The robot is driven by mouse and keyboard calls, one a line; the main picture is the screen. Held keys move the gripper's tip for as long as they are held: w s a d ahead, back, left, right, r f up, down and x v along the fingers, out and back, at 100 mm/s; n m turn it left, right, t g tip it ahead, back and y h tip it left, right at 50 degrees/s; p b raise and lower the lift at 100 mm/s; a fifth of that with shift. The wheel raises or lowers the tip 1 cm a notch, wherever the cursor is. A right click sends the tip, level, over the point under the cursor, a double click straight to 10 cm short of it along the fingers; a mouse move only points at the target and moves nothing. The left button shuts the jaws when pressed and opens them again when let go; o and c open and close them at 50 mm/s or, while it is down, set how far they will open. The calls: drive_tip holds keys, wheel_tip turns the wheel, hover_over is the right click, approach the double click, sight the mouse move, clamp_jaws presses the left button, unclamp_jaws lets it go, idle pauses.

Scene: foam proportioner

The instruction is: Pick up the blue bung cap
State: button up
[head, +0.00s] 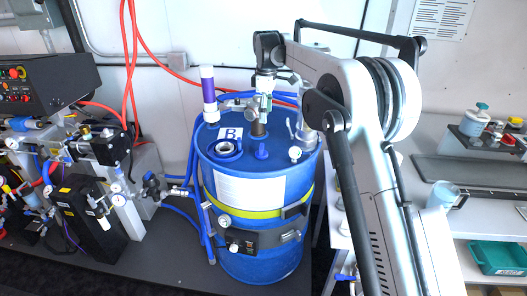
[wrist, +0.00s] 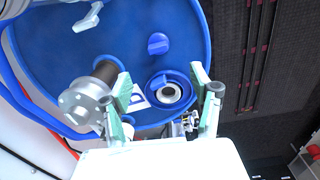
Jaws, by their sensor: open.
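A blue bung cap (wrist: 158,43) with a raised grip sits on the blue drum's lid in the wrist view, beyond my fingertips. It also shows in the head view (head: 262,151) near the front of the lid. My gripper (wrist: 161,78) is open and empty, its pale green fingers spread to either side of a round white-ringed fitting with a dark centre (wrist: 167,91) and blue rim. The cap lies outside the finger gap and appears untouched. In the head view my gripper (head: 264,92) is over the back of the lid, partly hidden by other fittings.
The drum (head: 255,195) bears a dark pipe fitting (wrist: 104,72), close to my left finger, a "B" label (head: 230,133) and a purple-and-white cylinder (head: 208,90). Hoses and valves crowd the left. A shelf with a teal bin (head: 497,257) stands right.

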sight(261, 146)
drive_tip(key=shift+n, duration=0.6)
drive_tip(key=f+p, duration=0.1)
drive_tip(key=f, duration=0.4)
drive_tip(key=w+a+f+p, duration=0.1)
drive_tip(key=f, duration=0.5)
drive_tip(key=a+f, duration=0.1)
drive_tip(key=f, duration=0.5)
drive_tip(key=shift+w+p, duration=0.35)
drive_tip(key=shift+p, duration=0.05)
drive_tip(key=shift+r, duration=0.1)
drive_tip(key=c, duration=1.2)
